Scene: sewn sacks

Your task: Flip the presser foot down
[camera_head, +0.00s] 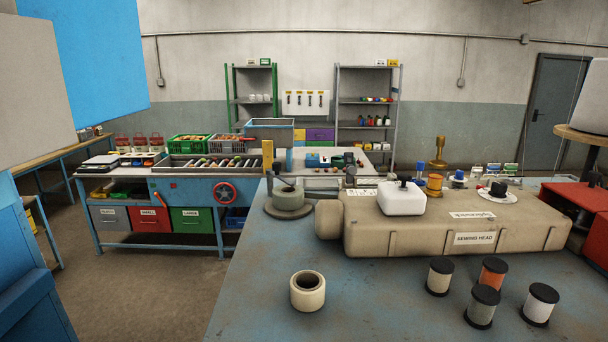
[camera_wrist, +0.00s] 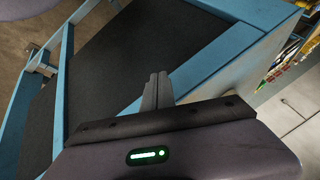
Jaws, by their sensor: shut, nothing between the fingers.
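The beige sewing head (camera_head: 400,225) lies along the blue table, with a label reading "SEWING HEAD" on its front. The presser foot cannot be made out for sure in either view. A white block with a black knob (camera_head: 402,198) sits on top of the sewing head. My gripper (camera_wrist: 158,80) shows in the wrist view with its two grey fingers together and nothing between them. It is over a dark panel with a blue frame (camera_wrist: 205,55), away from the sewing head. My gripper does not show in the head view.
Several thread spools (camera_head: 483,305) stand at the table's front right. A cream roll (camera_head: 308,291) stands at the front left, and a grey-green roll (camera_head: 288,197) sits on a round base behind it. A red box (camera_head: 582,215) is at the right.

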